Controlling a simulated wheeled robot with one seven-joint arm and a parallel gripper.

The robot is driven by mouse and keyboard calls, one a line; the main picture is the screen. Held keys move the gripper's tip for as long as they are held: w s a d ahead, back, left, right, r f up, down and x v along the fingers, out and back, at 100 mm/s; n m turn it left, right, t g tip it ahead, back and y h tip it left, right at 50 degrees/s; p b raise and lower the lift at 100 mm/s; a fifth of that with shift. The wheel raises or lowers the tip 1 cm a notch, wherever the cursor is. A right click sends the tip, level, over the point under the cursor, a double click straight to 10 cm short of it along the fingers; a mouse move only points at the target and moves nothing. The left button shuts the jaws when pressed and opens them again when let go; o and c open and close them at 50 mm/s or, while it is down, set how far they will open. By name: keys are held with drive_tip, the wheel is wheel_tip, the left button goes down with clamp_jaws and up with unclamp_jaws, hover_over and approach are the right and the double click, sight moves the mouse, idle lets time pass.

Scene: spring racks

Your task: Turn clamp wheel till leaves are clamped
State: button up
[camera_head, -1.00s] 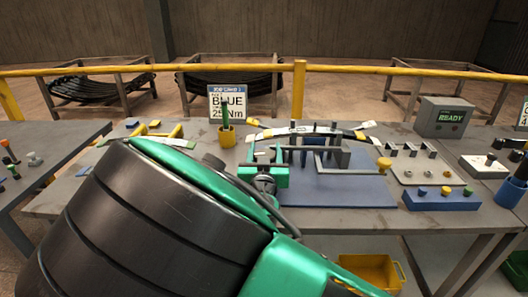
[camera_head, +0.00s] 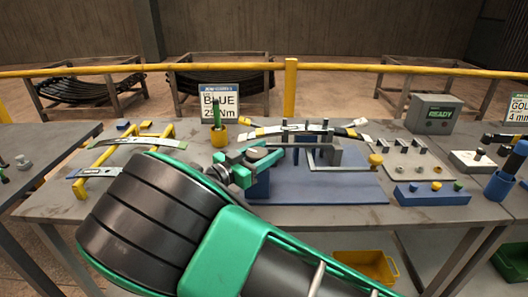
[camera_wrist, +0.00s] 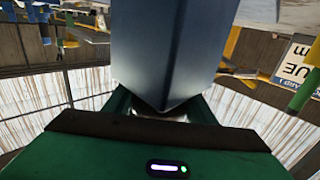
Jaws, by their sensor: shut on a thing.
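My green gripper (camera_head: 252,163) is at the left end of the clamp fixture. Its fingers are shut around a dark grey round part that looks like the clamp wheel (camera_head: 257,153). Most of the wheel is hidden between the fingers. The curved leaves (camera_head: 290,129) lie in a stack across the upright posts of the fixture (camera_head: 322,154), above its blue base plate (camera_head: 345,187). I cannot tell whether they are pressed tight. In the wrist view, a blue-grey block (camera_wrist: 165,50) fills the middle and hides the fingertips.
A yellow rack (camera_head: 103,155) with strips stands at the left. A grey READY box (camera_head: 433,113), a blue button box (camera_head: 432,193) and a blue cup (camera_head: 499,186) are at the right.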

sight(247, 160)
drive_tip(key=shift+m+g+h, duration=0.3)
drive_tip(key=shift+g+h, duration=0.1)
drive_tip(key=shift+g, duration=0.1)
drive_tip(key=o, duration=1)
drive_tip(key=shift+o, duration=0.2)
drive_tip(key=v, duration=1.1)
